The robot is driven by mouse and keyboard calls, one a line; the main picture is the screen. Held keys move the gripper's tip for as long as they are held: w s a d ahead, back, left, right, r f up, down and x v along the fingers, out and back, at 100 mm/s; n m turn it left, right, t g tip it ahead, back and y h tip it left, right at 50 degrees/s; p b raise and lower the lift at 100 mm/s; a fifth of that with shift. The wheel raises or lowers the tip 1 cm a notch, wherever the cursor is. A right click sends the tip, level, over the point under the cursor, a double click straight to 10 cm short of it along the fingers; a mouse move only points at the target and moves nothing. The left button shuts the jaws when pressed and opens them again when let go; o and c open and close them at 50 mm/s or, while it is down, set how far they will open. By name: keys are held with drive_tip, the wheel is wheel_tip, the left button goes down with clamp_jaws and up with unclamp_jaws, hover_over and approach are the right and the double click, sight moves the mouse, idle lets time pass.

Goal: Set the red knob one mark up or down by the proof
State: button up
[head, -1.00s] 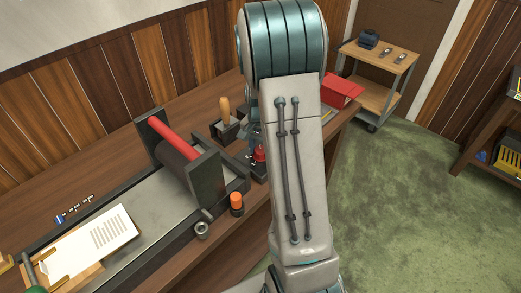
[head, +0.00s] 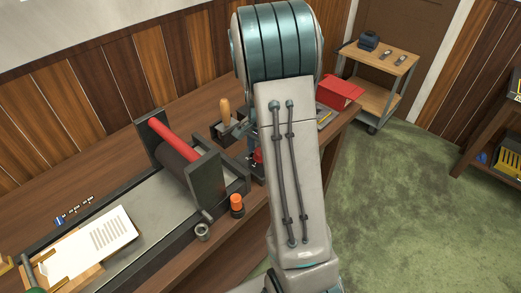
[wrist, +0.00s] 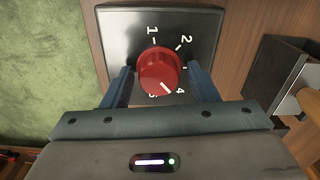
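The red knob (wrist: 158,72) sits on a dark metal dial plate (wrist: 118,30) in the wrist view. The plate shows 1, 2 and 4; another numeral at the knob's lower left is partly hidden. The knob's white line points toward the 4. My gripper (wrist: 160,76) is open, one finger on each side of the knob, with a small gap showing at each side. In the head view the knob (head: 258,156) shows beside my arm, which hides most of the gripper. The proof, a white sheet with printed lines (head: 108,232), lies at the press bed's near left end.
The press with a red roller (head: 172,134) stands left of my arm. A wooden-handled tool in a dark holder (head: 225,112) is close to the knob. An orange-capped bottle (head: 237,203) stands at the bench's front. A red box (head: 340,92) sits behind right.

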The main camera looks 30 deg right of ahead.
idle(0.3)
wheel_tip(320, 180, up, 14)
idle(0.4)
drive_tip(key=shift+f, duration=0.15)
idle(0.4)
